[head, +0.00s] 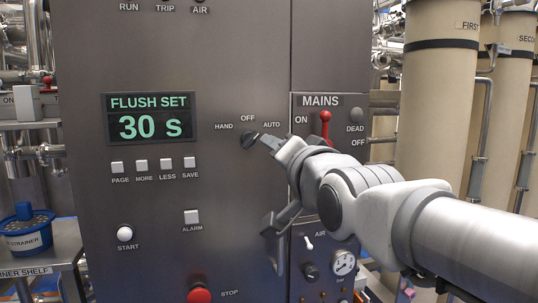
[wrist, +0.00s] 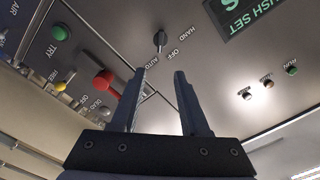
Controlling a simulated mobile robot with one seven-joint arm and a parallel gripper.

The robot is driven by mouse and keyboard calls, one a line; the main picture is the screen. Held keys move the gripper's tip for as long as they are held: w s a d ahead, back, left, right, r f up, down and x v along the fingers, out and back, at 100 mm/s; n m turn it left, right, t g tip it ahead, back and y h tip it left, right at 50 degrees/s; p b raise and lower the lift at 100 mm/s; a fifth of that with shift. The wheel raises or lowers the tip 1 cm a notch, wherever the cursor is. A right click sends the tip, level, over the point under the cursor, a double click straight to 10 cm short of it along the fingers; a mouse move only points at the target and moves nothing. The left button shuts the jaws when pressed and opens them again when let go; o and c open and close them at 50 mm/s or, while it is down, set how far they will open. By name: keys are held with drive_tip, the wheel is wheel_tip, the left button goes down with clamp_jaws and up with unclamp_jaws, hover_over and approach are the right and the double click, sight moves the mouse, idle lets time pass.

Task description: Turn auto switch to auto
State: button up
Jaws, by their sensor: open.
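The auto switch is a dark rotary knob (head: 249,140) on the grey panel, with HAND at its left, OFF above and AUTO at its right. I cannot tell for sure which mark it points to. The knob also shows in the wrist view (wrist: 160,39), beyond my fingertips and roughly in line with the gap between them. My gripper (head: 264,143) is open and just to the right of the knob in the head view. In the wrist view its two fingers (wrist: 161,72) stand apart with nothing between them. Contact with the knob is not visible.
The FLUSH SET display (head: 151,117) reads 30 s. A red MAINS lever (head: 325,125) stands out right of the knob, near my arm. A red STOP button (head: 199,294) and white START button (head: 124,232) are lower.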

drive_tip(key=shift+v, duration=1.3)
drive_tip(key=s+d+f+n+g+h+p, duration=0.2)
drive_tip(key=s+d+f+n+g+p, duration=0.1)
drive_tip(key=s+d+f+g+p, duration=0.2)
drive_tip(key=s+d+f+n+g+h+p, duration=0.3)
drive_tip(key=s+d+f+g+p, duration=0.2)
drive_tip(key=s+f, duration=0.5)
drive_tip(key=shift+s+d+f+g+p, duration=0.35)
drive_tip(key=shift+s+d+g, duration=0.15)
drive_tip(key=shift+s+g, duration=0.45)
drive_tip(key=shift+a, duration=0.15)
